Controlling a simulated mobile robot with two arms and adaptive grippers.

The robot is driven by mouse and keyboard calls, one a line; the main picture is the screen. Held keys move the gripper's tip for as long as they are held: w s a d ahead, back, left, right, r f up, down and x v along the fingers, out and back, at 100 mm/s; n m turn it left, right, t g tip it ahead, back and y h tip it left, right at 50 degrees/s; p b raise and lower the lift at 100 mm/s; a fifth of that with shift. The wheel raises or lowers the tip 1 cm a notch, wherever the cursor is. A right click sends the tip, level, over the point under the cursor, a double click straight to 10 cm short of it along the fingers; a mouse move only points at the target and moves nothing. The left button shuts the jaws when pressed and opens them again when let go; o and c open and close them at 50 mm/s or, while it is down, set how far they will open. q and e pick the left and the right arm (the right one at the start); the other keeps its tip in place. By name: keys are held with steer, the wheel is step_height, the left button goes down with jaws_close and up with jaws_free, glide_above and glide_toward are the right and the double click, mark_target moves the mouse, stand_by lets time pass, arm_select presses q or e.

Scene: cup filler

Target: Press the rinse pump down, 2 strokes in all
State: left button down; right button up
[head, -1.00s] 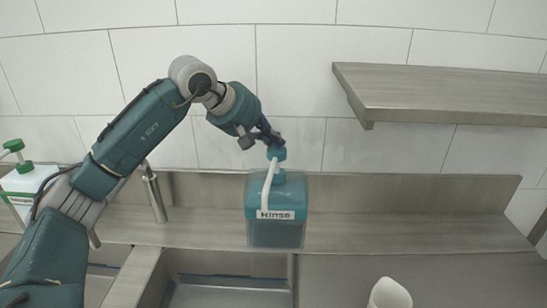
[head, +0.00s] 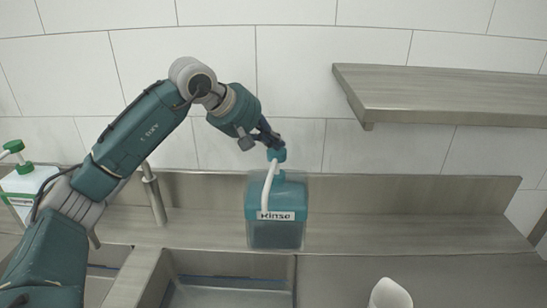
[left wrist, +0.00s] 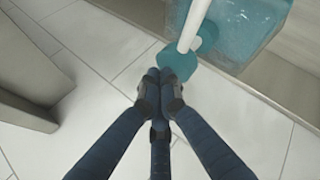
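The rinse bottle (head: 290,230) is a clear teal container labelled "Rinse", standing upright on the steel ledge behind the sink. Its teal pump head (head: 276,155) with a white spout tube (head: 267,187) stands up on top. My left gripper (head: 272,143) is at the pump head from above, its fingertips touching it or very close. In the left wrist view the fingers (left wrist: 160,80) are drawn together with nothing between them, beside the teal pump head (left wrist: 178,62). The bottle (left wrist: 245,30) also shows there. My right gripper is not in view.
A steel shelf (head: 450,95) juts from the tiled wall at right. A second pump bottle (head: 22,185) with a green top stands at far left. A tap post (head: 154,195) and sink basin (head: 225,295) are in front. A white object (head: 390,294) is at the bottom right.

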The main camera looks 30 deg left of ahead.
arm_select(q)
steer(key=shift+f, duration=0.25)
steer(key=shift+f+b, duration=0.3)
steer(key=shift+s+f, duration=0.1)
steer(key=shift+f, duration=0.25)
steer(key=shift+r, duration=0.15)
steer(key=shift+r+p, duration=0.4)
steer(key=shift+r, duration=0.3)
step_height(320, 180, up, 6)
steer(key=p, duration=0.5)
